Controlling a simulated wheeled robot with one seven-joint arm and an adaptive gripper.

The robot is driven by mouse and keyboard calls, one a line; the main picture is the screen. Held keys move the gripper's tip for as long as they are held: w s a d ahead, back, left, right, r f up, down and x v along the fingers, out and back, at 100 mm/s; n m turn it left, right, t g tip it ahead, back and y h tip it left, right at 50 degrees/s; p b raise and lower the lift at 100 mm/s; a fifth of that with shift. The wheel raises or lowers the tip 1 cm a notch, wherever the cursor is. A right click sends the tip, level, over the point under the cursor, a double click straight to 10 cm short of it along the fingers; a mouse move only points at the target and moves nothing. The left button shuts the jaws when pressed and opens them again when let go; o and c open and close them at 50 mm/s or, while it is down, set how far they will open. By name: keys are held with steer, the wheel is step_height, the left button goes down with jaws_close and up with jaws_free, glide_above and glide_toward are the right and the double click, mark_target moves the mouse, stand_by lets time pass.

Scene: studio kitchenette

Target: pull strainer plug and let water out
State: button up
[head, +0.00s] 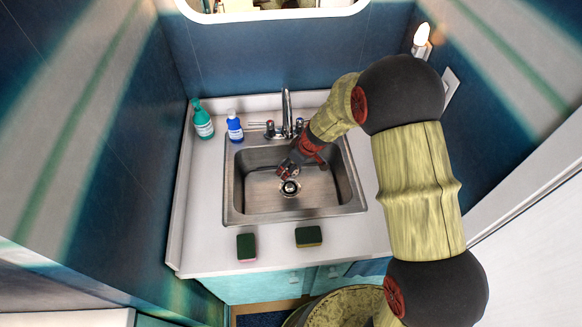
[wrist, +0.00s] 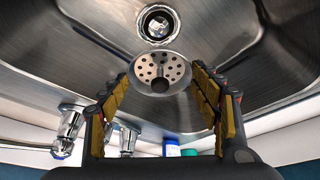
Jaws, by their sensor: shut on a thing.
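The strainer plug (wrist: 160,68), a round metal disc with holes and a dark knob, sits between the fingertips in the wrist view. My gripper (wrist: 160,78) is shut on it, a finger at each side of its rim. The open drain (wrist: 157,22) shows apart from the plug, as a dark hole with a shiny ring. In the head view my gripper (head: 289,172) is low inside the steel sink (head: 245,185), just behind the drain (head: 290,188). I cannot make out the plug clearly there. No water surface is clearly visible in the sink.
The faucet (head: 287,112) stands behind the sink, close to my arm. A green bottle (head: 203,120) and a blue bottle (head: 235,127) stand at the back left. Two sponges (head: 246,247) (head: 308,237) lie on the front counter. The sink's left side is free.

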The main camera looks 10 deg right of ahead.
steer(key=shift+r+p, duration=1.6)
steer(key=shift+r, duration=1.7)
steer(key=shift+c, duration=0.7)
steer(key=shift+d, duration=0.1)
stand_by(2.6)
